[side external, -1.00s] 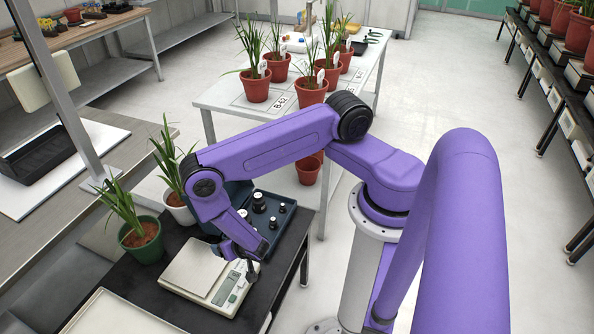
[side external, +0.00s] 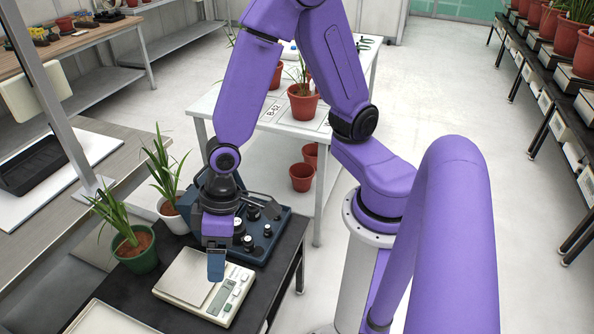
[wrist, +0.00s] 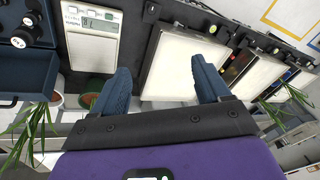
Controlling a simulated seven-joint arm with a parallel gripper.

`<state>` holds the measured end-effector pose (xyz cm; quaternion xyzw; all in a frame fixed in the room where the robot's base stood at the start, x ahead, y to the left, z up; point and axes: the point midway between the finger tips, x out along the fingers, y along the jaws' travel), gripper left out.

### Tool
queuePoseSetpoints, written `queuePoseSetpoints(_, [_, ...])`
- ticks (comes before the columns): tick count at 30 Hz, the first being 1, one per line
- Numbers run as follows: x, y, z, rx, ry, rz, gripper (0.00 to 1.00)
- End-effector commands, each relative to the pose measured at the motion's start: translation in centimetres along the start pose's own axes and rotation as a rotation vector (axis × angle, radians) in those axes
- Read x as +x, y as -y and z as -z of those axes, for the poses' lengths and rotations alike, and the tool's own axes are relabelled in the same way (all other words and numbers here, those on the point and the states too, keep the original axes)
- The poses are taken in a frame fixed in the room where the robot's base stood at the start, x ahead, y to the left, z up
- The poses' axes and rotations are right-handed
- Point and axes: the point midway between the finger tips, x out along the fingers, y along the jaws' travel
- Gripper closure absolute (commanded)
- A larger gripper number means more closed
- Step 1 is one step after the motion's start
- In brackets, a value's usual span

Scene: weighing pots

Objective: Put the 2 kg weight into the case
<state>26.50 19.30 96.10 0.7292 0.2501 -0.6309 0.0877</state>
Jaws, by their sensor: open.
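The dark blue case (side external: 281,232) stands open at the back of the black bench, and it also shows at the left of the wrist view (wrist: 35,75). Several black weights with pale tops (side external: 267,230) stand in it; some show in the wrist view (wrist: 20,38). I cannot read which one is 2 kg. My gripper (side external: 216,268) hangs over the scale beside the case, fingers pointing down. In the wrist view its fingers (wrist: 160,66) are apart with nothing between them. My wrist hides part of the case.
The scale (side external: 190,277) stands in front of the case; its visible pan is bare. A white tray (side external: 115,315) lies at the near left. A green pot (side external: 138,252) and a white pot (side external: 178,222) with plants stand left of the scale and case.

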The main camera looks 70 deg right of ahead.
Motion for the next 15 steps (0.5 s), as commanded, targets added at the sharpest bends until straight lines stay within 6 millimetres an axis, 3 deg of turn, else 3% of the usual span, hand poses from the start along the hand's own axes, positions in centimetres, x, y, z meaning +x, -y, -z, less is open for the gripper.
queuePoseSetpoints(3, [-4.0,0.3,-2.6,-0.142,0.046,0.008,0.24])
queuePoseSetpoints(9, [-9.7,-1.2,-7.5,-0.374,0.128,-0.024,0.24])
queuePoseSetpoints(15, [-13.5,-3.7,-11.4,-0.541,0.185,-0.08,0.24])
